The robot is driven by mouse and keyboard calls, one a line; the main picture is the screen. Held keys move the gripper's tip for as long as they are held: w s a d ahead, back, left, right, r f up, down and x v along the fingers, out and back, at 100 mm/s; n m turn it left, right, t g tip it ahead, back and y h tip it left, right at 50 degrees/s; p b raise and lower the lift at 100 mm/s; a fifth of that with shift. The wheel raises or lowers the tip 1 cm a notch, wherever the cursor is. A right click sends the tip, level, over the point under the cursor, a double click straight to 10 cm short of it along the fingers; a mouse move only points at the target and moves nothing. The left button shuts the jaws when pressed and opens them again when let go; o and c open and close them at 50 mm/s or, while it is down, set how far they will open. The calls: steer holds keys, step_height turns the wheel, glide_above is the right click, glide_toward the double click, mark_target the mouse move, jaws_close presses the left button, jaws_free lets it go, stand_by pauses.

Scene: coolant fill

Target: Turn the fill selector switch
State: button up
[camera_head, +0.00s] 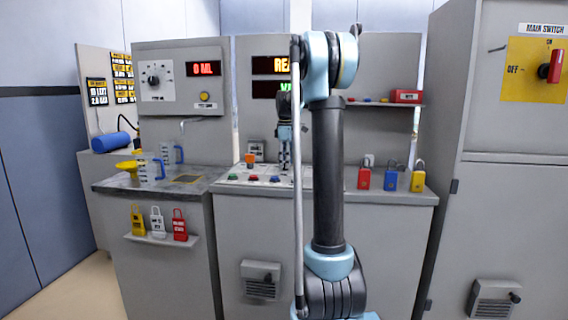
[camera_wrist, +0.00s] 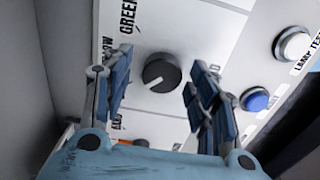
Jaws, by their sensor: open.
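A round black knob (camera_wrist: 161,73) with a white pointer line sits on a white panel in the wrist view. The label "GREEN" is beside it, and another label ending in "OW" is partly hidden by a finger. My gripper (camera_wrist: 155,88) is open, with one blue finger on each side of the knob. Whether a finger touches the knob cannot be told. In the head view my gripper (camera_head: 285,160) points down over the sloped white console (camera_head: 310,182); the knob is not clearly seen there.
A blue button (camera_wrist: 255,99) and a white lamp test button (camera_wrist: 293,44) lie right of the knob. In the head view, padlocks (camera_head: 390,180) stand right on the counter. Measuring jugs (camera_head: 150,168) and a yellow funnel (camera_head: 127,167) stand left.

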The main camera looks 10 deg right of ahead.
steer(key=c, duration=1.1)
steer(key=shift+a+r, duration=0.1)
steer(key=m, duration=0.4)
steer(key=shift+w, duration=0.1)
steer(key=m, duration=0.4)
steer(key=shift+m, duration=0.3)
steer(key=shift+d, duration=0.2)
